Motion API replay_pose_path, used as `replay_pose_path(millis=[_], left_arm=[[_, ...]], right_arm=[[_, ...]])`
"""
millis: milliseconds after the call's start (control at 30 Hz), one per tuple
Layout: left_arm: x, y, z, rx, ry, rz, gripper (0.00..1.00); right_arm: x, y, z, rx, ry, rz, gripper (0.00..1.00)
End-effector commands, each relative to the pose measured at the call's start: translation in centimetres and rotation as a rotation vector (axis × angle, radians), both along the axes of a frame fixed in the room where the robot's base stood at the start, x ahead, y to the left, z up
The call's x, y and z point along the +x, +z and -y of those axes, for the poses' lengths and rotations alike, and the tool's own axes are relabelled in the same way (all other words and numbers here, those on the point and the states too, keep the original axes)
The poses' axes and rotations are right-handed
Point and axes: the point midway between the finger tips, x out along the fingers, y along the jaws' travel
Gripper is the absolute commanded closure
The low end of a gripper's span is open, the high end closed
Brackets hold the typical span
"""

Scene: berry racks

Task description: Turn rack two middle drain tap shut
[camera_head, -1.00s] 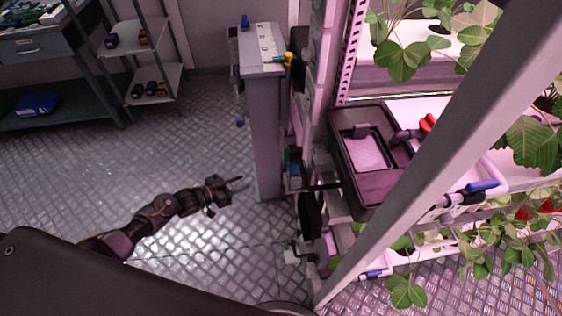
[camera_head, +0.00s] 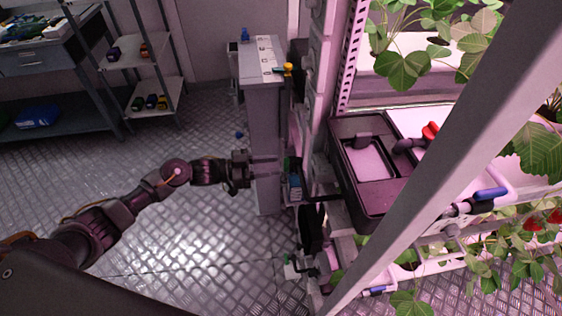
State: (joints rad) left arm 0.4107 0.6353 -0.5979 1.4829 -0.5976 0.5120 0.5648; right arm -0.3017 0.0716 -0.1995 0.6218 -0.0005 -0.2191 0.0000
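A tap with a blue handle (camera_head: 490,194) sits on the white pipe of the plant rack at the right, behind the slanting rack post. A second blue-handled tap (camera_head: 376,291) shows lower down, near the bottom edge. A red handle (camera_head: 430,131) sits on the pipe beside the dark tank. The view does not show which of these is the rack two middle drain tap. My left gripper (camera_head: 272,170) points right in front of the grey cabinet, well left of the taps. Its fingers look apart, with nothing between them. My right gripper is out of view.
A slanting grey post (camera_head: 450,165) crosses in front of the rack. Shelves (camera_head: 150,90) stand at the far left.

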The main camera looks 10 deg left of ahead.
Motion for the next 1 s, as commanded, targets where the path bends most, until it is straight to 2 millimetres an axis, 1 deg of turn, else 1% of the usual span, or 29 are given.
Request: replay_pose_path(millis=[33,100,233,400,600,667,867,900,1000], left_arm=[[0.4,0.3,0.8,-0.001,0.000,0.001,0.65],[0.7,0.2,1.7,0.000,0.000,0.000,0.65],[1.2,0.1,2.8,-0.001,0.001,0.001,0.65],[1.4,0.0,3.2,0.001,0.002,0.001,0.65],[1.4,0.0,3.2,0.001,0.002,0.001,0.65],[1.4,0.0,3.2,0.001,0.002,0.001,0.72],[1.4,0.0,3.2,0.001,0.002,0.001,0.98],[1.4,0.0,3.2,0.001,0.002,0.001,1.00],[1.4,0.0,3.2,0.001,0.002,0.001,1.00]], right_arm=[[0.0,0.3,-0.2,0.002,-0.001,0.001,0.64],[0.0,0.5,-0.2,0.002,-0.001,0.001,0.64],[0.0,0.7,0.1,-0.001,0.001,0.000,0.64],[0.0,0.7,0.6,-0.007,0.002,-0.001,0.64],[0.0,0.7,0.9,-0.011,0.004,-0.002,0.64],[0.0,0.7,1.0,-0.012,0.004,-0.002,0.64],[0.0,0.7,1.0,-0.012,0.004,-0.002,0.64],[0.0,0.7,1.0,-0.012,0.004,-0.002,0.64],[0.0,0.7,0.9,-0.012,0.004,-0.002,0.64]])
